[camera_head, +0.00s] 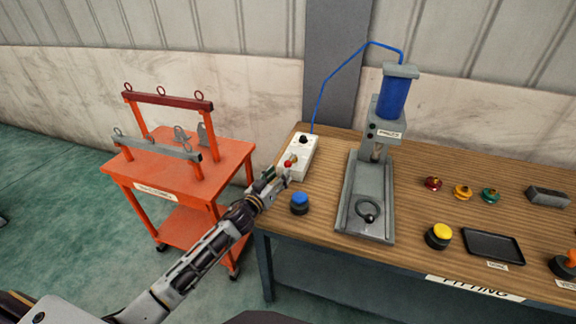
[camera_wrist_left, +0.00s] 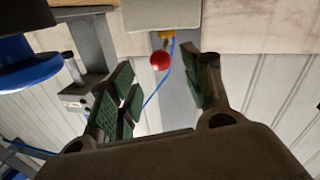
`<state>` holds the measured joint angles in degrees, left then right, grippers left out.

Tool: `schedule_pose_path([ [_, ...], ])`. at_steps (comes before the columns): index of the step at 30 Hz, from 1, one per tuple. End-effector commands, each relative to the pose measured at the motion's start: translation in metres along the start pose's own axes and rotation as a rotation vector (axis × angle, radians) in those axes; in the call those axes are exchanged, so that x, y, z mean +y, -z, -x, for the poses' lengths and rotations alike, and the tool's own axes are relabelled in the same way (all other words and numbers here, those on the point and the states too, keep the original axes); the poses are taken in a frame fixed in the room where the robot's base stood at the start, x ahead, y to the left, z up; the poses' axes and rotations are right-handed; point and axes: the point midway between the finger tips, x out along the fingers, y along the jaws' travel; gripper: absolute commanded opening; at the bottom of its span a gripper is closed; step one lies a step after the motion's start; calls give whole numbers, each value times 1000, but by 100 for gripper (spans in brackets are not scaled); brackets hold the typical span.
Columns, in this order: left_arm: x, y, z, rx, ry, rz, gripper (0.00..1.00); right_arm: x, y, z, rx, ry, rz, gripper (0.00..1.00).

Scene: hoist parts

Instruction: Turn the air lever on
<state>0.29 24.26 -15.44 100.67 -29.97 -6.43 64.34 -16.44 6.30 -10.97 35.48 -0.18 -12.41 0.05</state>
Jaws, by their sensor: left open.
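The air lever shows as a red ball knob (camera_head: 288,164) on a pale control box (camera_head: 305,157) at the left end of the wooden bench. In the left wrist view the red knob (camera_wrist_left: 160,60) hangs below a yellow fitting and appears between the two fingers, with a gap on each side. My left gripper (camera_head: 274,180) is just in front of the box, close to the knob. In the left wrist view its green-padded fingers (camera_wrist_left: 160,88) are apart and hold nothing. The gripper partly hides the box's lower end. My right gripper is not in view.
A blue-topped button (camera_head: 300,203) stands close to the right of my gripper. The press (camera_head: 368,190) with its blue cylinder stands further right, and a blue hose (camera_head: 335,75) runs to the box. An orange cart (camera_head: 180,160) stands to the left.

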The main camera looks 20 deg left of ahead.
Motion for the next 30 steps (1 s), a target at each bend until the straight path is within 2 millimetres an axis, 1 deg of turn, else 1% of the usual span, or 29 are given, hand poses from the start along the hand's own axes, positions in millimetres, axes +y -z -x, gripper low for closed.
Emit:
schedule_pose_path([
  [1,0,1,-4,2,0,-1,49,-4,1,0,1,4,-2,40],
  [5,0,2,-14,2,0,0,49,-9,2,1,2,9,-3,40],
  [21,0,1,-54,1,0,0,49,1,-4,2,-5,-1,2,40],
  [30,0,1,-69,1,0,0,49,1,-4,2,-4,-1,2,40],
])
